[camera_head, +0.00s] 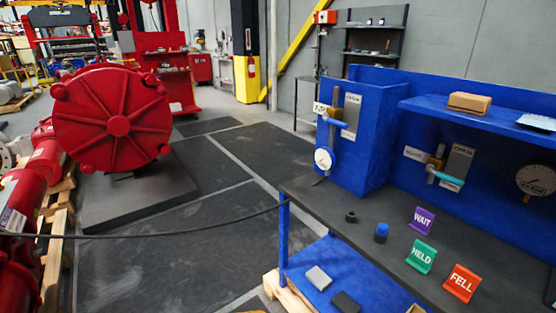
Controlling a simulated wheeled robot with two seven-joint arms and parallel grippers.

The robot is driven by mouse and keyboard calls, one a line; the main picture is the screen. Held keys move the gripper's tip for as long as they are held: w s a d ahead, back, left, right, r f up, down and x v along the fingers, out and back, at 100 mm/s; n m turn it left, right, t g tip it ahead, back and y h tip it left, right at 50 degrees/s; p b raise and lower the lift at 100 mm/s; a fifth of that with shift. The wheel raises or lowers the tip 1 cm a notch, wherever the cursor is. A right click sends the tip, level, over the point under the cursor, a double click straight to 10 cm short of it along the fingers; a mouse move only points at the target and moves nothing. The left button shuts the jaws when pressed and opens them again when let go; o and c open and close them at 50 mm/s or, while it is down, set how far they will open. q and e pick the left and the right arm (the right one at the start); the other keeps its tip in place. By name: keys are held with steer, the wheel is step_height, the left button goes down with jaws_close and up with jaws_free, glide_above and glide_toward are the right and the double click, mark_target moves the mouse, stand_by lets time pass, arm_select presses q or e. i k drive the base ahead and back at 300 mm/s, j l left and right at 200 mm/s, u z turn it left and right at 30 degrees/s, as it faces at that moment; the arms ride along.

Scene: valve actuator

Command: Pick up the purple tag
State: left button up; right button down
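The purple tag (423,220) reads "WAIT" and stands on the dark bench top (368,246). A green tag (421,256) reading "HELD" stands in front of it, and an orange tag (462,283) reading "FELL" stands further right and nearer. Neither of my grippers shows in the head view, so their states cannot be seen. Nothing is touching the purple tag.
A blue knob-like part (381,232) and a small black part (351,216) stand left of the tags. A blue cabinet (361,140) with gauges and valves rises behind. A black cable (160,235) crosses to the bench. A large red valve actuator (112,118) stands left.

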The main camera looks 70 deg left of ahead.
mark_target(423, 219)
steer(key=j+u, duration=0.2)
steer(key=u, duration=0.35)
steer(key=i+j+u, duration=0.15)
steer(key=u, duration=0.45)
steer(key=i+j+u, duration=0.1)
steer(key=u, duration=0.45)
steer(key=i+u, duration=0.1)
steer(key=u, duration=0.5)
steer(key=i+u, duration=0.15)
steer(key=u, duration=0.4)
steer(key=i+u, duration=0.15)
steer(key=u, duration=0.45)
steer(key=i+l+u, duration=0.1)
steer(key=u, duration=0.45)
steer(key=i+l+u, duration=0.1)
steer(key=u, duration=0.5)
steer(key=k+l+z, duration=0.1)
steer(key=z, duration=3.9)
